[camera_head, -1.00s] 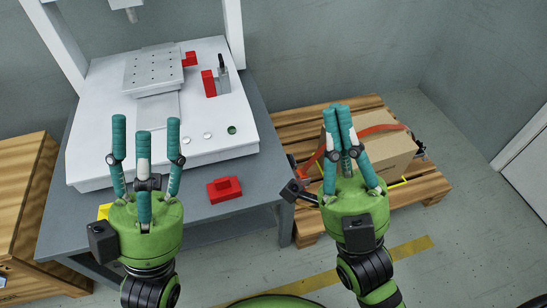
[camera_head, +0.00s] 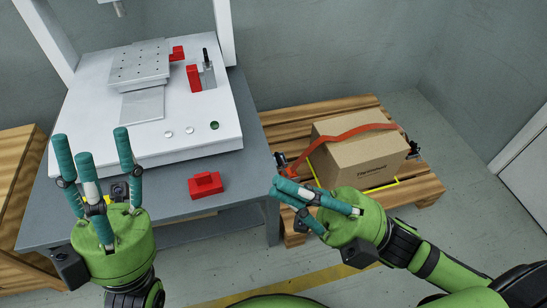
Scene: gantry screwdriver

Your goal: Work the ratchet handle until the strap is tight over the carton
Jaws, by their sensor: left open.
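The cardboard carton (camera_head: 358,158) sits on the wooden pallet at right. The orange strap (camera_head: 345,136) runs over its top in a curve, down to the ratchet (camera_head: 282,162) at the pallet's left edge. Whether the strap lies flat on the carton everywhere is hard to tell. My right gripper (camera_head: 276,190) points left, just below the ratchet in the picture, its fingers drawn together. No handle shows between them, and contact with the ratchet cannot be made out. My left gripper (camera_head: 92,146) is open and empty in front of the grey table.
The pallet (camera_head: 420,182) stands on the floor against the wall, with a black fitting (camera_head: 413,148) at its right end. The grey table (camera_head: 160,205) holds a white machine (camera_head: 190,140) and a red block (camera_head: 205,185). A wooden crate (camera_head: 18,165) stands at far left.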

